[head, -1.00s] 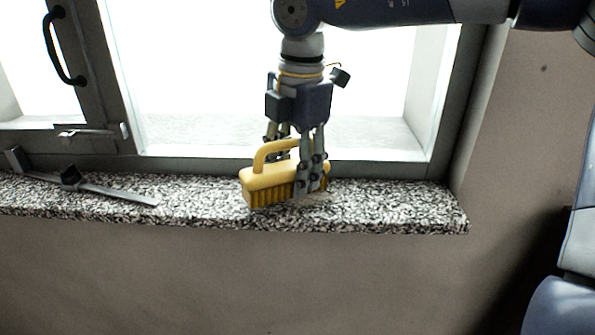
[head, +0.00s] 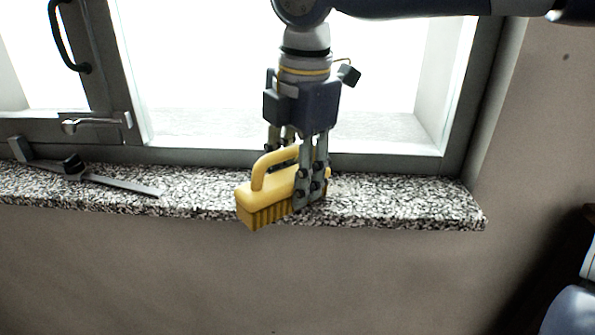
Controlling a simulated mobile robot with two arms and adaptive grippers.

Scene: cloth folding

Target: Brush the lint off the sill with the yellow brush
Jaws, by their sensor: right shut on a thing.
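The yellow brush (head: 262,197) is at the front edge of the speckled stone sill (head: 400,202), bristles down. Its left end sticks out past the edge, in front of the wall. My right gripper (head: 300,190) comes from above and is shut on the brush near its handle. A small pale patch, perhaps lint, shows just right of the gripper on the sill; it is too small to tell. My left gripper is not in view.
A grey metal bar with a dark block (head: 75,168) lies on the sill at the left. The window frame (head: 390,162) rises behind the sill, with a black handle (head: 68,38) at upper left. The right part of the sill is clear.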

